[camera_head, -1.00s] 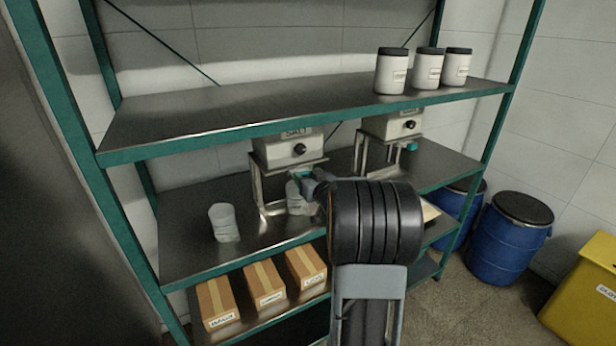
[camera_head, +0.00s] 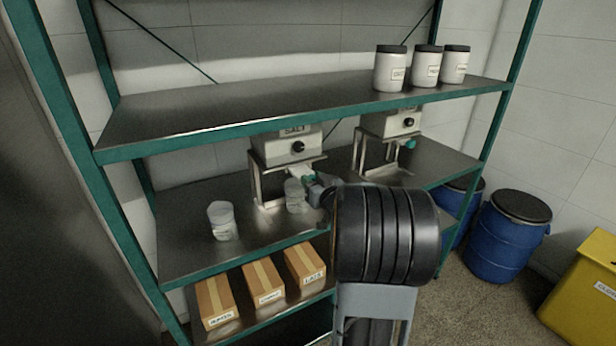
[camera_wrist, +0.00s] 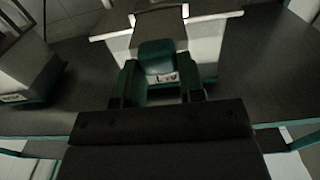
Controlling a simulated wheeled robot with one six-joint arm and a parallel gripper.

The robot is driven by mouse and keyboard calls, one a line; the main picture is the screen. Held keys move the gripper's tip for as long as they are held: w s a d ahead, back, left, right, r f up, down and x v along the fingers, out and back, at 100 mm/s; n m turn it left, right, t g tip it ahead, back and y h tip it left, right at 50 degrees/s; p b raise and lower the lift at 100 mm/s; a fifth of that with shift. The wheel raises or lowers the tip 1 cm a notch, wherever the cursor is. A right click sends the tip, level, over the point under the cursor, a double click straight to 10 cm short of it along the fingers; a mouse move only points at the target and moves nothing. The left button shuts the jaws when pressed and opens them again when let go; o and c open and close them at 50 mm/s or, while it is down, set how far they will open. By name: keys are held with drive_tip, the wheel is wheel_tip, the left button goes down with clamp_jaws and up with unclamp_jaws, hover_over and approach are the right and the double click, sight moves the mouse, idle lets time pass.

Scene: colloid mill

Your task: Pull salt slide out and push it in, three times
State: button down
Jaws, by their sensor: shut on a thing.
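The salt dispenser (camera_head: 286,148), a pale box with a dark knob and a SALT label, sits on a metal stand on the middle shelf. The teal handle (camera_head: 308,174) of its slide is at the front, below the box. My gripper (camera_head: 314,179) is shut on this handle. In the wrist view, the teal handle (camera_wrist: 157,58) lies between the two fingers of my gripper (camera_wrist: 158,85), with a grey metal plate behind it. The slide itself is mostly hidden in the head view. A translucent cup (camera_head: 295,197) stands below the dispenser, close to my gripper.
A second dispenser (camera_head: 391,122) with a teal handle stands to the right. Another translucent cup (camera_head: 222,221) stands on the left of the middle shelf. Boxes (camera_head: 263,284) sit below, and white jars (camera_head: 427,68) above. Blue drums (camera_head: 500,235) and a yellow bin (camera_head: 590,275) stand right.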

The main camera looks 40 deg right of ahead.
drive_tip(key=shift+s, duration=0.25)
drive_tip(key=c, duration=0.7)
unclamp_jaws()
drive_tip(key=s, duration=0.4)
drive_tip(key=s+a+b, duration=0.1)
drive_tip(key=s, duration=0.4)
drive_tip(key=s+a, duration=0.1)
drive_tip(key=s, duration=0.3)
drive_tip(key=shift+s+b, duration=0.3)
